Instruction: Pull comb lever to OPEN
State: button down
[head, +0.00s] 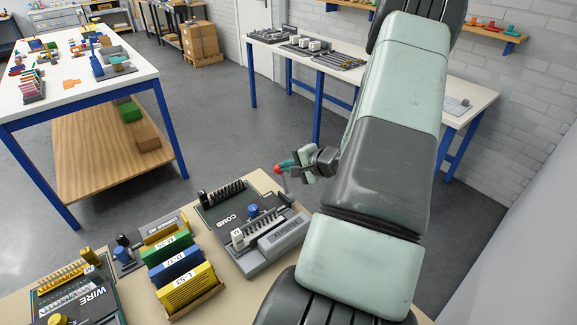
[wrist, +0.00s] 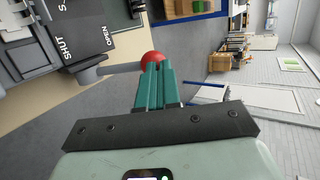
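The comb machine (head: 250,225) is a dark grey unit marked COMB on the bench. Its lever is a thin grey rod (wrist: 118,68) ending in a red ball knob (wrist: 152,57); the knob also shows in the head view (head: 277,170). The rod leaves the housing near the SHUT mark (wrist: 68,48), with the OPEN mark (wrist: 107,36) farther right. My gripper (wrist: 156,68) has its teal fingers close together, the tips at the knob and overlapping it in view. The tips partly hide the knob, so I cannot tell whether they pinch it or only touch it.
Left of the comb machine stand yellow, blue and green blocks (head: 178,270) and a WIRE machine (head: 75,295). A white table with blue legs (head: 120,85) stands at the back left and another (head: 375,85) at the back right. Grey floor lies between.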

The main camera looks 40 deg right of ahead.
jog(key=v, duration=0.9)
jog(key=shift+r, duration=0.6)
jog(key=shift+d+f, duration=0.1)
jog(key=x, duration=0.9)
jog(key=shift+f, duration=0.5)
